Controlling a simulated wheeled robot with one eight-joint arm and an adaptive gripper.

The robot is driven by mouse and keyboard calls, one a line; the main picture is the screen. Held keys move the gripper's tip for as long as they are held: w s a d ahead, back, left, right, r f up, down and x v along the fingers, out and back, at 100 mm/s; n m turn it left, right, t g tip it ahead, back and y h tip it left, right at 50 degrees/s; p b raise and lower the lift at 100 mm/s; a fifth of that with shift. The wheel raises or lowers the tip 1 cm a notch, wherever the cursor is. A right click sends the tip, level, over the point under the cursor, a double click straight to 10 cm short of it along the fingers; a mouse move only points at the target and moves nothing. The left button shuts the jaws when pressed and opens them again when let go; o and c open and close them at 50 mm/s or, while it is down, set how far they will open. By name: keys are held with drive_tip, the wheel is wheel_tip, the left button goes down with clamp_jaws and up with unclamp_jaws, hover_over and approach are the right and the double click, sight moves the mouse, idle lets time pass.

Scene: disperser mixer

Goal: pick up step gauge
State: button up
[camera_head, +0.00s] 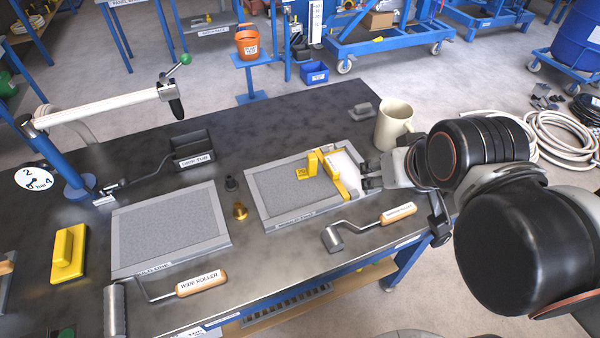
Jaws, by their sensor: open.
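A small yellow stepped block (307,166), which looks like the step gauge, stands on the grey panel (270,213) right of the table's middle. Its label is too small to read. A yellow bar (342,181) lies just right of it, along a pale plate (348,164) on the same panel. My gripper (369,177) comes in from the right, low over the panel's right end. It is open, with its fingertips close to the yellow bar and a short way right of the stepped block. I cannot tell whether a finger touches the bar.
A beige mug (394,124) stands close behind my gripper. A small roller (333,238) with a wooden handle lies in front of the panel. A brass weight (239,211) and a dark one (231,184) stand left of it. A second panel (170,228) lies further left.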

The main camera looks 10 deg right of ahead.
idle(0.3)
drive_tip(key=shift+w, duration=0.1)
drive_tip(key=c, duration=0.3)
drive_tip(key=n+g+p, duration=0.1)
drive_tip(key=g+p, duration=0.2)
drive_tip(key=p, duration=0.4)
hover_over(313, 157)
drive_tip(key=s, duration=0.4)
wheel_tip(313, 157, down, 5)
drive_tip(key=shift+y, duration=0.3)
drive_tip(key=b+x, duration=0.1)
drive_tip(key=x, duration=0.1)
drive_tip(key=b+x, duration=0.1)
drive_tip(key=x, duration=0.2)
drive_tip(key=d+b+x, duration=0.1)
drive_tip(key=x, duration=0.2)
drive_tip(key=shift+f, duration=0.15)
drive_tip(key=shift+a+b+x, duration=0.2)
drive_tip(key=shift+b+x, duration=1.15)
drive_tip(key=shift+x, duration=1.3)
drive_tip(key=shift+s, duration=0.1)
drive_tip(key=shift+c, duration=0.4)
